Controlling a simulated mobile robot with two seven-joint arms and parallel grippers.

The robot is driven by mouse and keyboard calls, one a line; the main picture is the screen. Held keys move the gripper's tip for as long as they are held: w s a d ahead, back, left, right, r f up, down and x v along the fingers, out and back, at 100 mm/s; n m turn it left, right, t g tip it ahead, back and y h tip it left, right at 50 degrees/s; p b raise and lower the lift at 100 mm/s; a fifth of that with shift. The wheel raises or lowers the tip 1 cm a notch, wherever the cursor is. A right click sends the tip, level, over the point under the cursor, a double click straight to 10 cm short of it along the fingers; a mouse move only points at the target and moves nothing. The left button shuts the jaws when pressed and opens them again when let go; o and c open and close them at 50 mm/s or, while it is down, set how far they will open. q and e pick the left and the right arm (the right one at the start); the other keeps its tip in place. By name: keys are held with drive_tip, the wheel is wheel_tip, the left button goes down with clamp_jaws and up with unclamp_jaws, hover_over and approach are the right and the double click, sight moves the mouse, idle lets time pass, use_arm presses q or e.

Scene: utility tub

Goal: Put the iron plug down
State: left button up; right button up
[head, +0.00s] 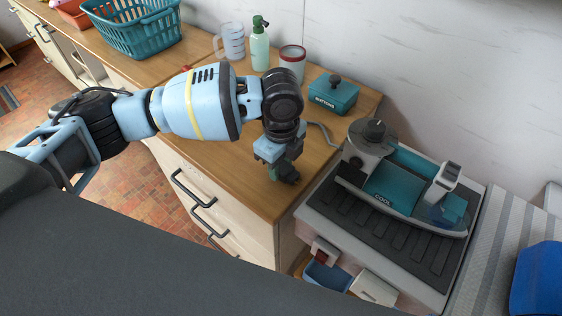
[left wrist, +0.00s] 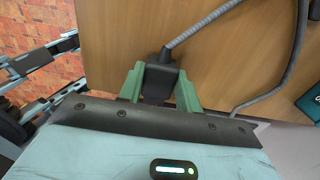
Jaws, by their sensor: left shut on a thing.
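My left gripper (head: 283,174) points down at the front right part of the wooden counter (head: 235,165). It is shut on the iron plug, a dark block (left wrist: 158,78) between the two green fingers in the left wrist view. A grey cord (left wrist: 205,22) runs from the plug over the counter, and part of it shows in the head view (head: 322,131). I cannot tell whether the plug touches the counter. In the head view the plug is mostly hidden by the gripper. My right gripper is not in view.
A teal box marked BUTTONS (head: 333,95), a red-rimmed cup (head: 292,61), a green bottle (head: 260,45) and a clear jug (head: 231,41) stand behind. A grey and teal appliance marked COOL (head: 384,188) sits right. Counter left of the gripper is clear.

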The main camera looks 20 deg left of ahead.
sight(281, 165)
use_arm(q)
drive_tip(key=shift+f, duration=0.15)
drive_tip(key=o, duration=1)
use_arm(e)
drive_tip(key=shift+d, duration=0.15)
use_arm(q)
wheel_tip(281, 165, up, 12)
drive_tip(key=shift+r+p, duration=0.2)
drive_tip(key=shift+p, duration=0.25)
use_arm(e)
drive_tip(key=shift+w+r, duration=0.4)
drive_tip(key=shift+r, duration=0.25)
